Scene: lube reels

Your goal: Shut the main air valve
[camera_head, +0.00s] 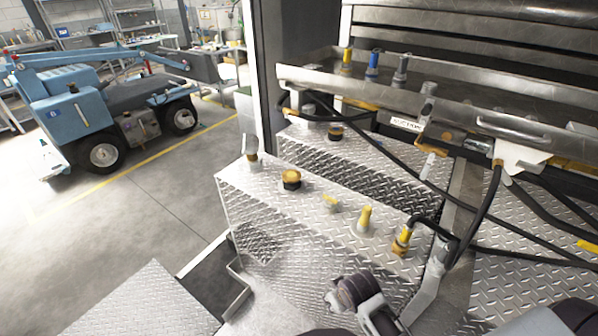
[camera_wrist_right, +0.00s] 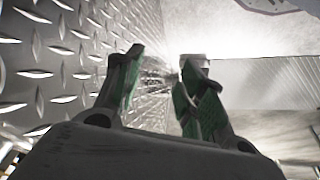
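No part is clearly labelled as the main air valve, so I cannot tell which fitting it is. Yellow-topped fittings stand on the diamond-plate box (camera_head: 235,195): a brass cap (camera_head: 291,178), a yellow fitting (camera_head: 365,219) and a yellow fitting beside a black hose (camera_head: 401,241). My right gripper (camera_head: 345,295) is low in the head view, in front of the box's near face. In the wrist view my right gripper (camera_wrist_right: 158,80) has its green-padded fingers apart, with nothing clearly between them. A pale round-topped part (camera_wrist_right: 196,62) shows behind the right finger. My left gripper is out of view.
A metal tray with a handle (camera_head: 510,128) and black hoses (camera_head: 470,225) crowd the upper right. A blue wheeled machine (camera_head: 85,110) stands at the left, on open floor.

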